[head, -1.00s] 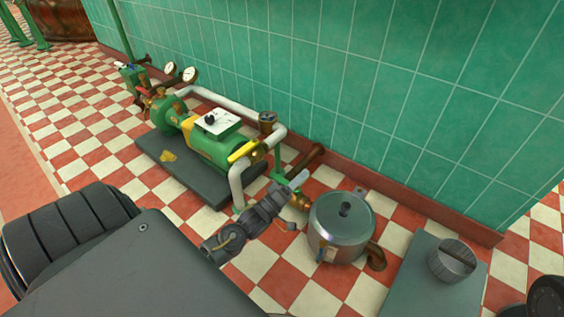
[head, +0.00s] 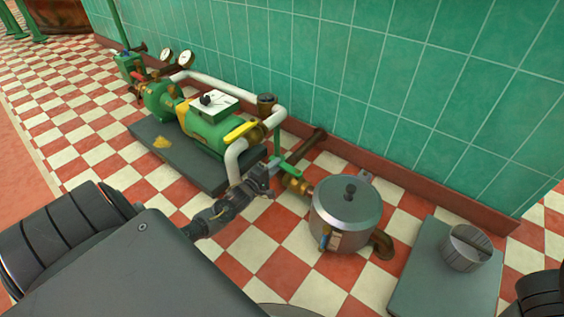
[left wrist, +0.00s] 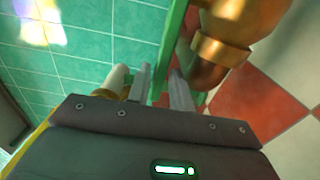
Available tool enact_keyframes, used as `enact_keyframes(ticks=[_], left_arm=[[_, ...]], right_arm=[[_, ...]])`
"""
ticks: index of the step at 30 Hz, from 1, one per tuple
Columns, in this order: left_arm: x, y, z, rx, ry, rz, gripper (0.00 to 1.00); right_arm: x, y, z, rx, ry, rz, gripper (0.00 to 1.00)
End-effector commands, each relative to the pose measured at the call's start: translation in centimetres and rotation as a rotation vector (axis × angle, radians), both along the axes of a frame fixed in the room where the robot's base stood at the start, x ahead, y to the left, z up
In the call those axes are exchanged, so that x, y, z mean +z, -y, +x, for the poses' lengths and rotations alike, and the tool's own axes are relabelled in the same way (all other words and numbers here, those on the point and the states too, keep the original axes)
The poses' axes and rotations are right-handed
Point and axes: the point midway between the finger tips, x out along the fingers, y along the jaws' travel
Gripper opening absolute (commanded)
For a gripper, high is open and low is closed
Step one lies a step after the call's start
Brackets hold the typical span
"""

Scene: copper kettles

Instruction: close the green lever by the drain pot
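The green lever (head: 276,156) stands upright on a brass valve (head: 296,183) beside the drain pot. The drain pot (head: 346,213) is a lidded silver pot with a black knob, on the checkered floor. My left gripper (head: 272,171) is at the lever, to the left of the pot. In the left wrist view the lever is a green bar (left wrist: 172,46) running down between the two fingers (left wrist: 162,86). The fingers are apart, with a gap visible beside the bar. Contact cannot be told. My right gripper is out of view.
A green pump (head: 207,130) with white pipes (head: 236,158) stands on a dark base (head: 180,158) to the left. A green tiled wall (head: 400,90) rises behind.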

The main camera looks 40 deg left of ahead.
Motion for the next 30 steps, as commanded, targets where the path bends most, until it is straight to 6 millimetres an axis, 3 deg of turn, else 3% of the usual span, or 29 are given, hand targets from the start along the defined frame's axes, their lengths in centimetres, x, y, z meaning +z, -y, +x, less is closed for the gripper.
enact_keyframes(ticks=[1,7,19,25,30], left_arm=[[-0.5,0.0,1.0,0.0,0.002,0.002,0.22],[-0.3,-0.1,3.4,0.0,0.001,0.002,0.22],[0.0,-0.1,4.2,0.001,-0.001,0.001,0.22],[0.0,-0.1,4.2,0.001,-0.001,0.001,0.0],[0.0,-0.1,4.2,0.0,-0.001,0.001,0.0]], right_arm=[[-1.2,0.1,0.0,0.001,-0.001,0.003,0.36],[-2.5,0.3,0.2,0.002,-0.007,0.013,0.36],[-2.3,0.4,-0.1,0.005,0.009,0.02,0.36],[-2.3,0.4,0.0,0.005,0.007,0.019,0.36],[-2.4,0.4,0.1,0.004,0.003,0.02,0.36]])
